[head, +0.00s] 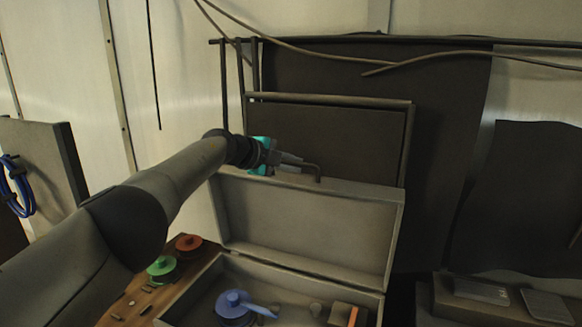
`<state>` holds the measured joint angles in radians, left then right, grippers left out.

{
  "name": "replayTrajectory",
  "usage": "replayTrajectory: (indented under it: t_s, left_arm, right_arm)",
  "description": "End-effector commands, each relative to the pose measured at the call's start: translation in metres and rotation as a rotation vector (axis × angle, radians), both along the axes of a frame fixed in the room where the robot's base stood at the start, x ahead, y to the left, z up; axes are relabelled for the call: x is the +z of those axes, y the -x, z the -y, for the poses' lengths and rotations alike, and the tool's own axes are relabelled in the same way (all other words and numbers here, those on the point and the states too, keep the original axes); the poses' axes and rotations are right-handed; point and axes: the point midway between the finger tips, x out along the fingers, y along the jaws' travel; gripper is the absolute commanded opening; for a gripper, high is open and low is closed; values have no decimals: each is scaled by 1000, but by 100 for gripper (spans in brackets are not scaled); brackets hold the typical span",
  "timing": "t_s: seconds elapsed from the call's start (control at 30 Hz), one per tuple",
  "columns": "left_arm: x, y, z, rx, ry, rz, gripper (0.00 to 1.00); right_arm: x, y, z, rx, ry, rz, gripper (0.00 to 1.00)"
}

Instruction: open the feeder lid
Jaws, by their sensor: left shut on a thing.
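The feeder is a grey box (196,292) at the lower middle, with its lid (305,222) raised steeply at the back and the inside facing me. My left gripper (298,164) is at the lid's upper edge, shut on what looks like the lid's dark handle (317,173). The jaws partly hide where they meet it. My right gripper is out of view.
Inside the box are a blue spool-like thing (234,303) and a brown block with an orange strip (352,315). Green (161,266) and red (188,243) spools stand on the wooden surface to its left. A dark framed panel (330,135) stands behind the lid.

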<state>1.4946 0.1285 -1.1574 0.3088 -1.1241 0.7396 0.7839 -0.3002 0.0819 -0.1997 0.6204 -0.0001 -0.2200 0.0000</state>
Motion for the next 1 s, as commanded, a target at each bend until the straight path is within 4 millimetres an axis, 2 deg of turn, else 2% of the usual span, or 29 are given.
replayTrajectory:
  t_s: [0.8,0.83,1.0]
  left_arm:
    - [-3,2,3,-3,-9,-32,0]
    - [-4,2,3,-3,-9,-32,17]
    - [-3,2,3,-3,-9,-31,36]
  right_arm:
    - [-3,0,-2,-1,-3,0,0]
    - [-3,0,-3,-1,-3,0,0]
    - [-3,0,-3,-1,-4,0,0]
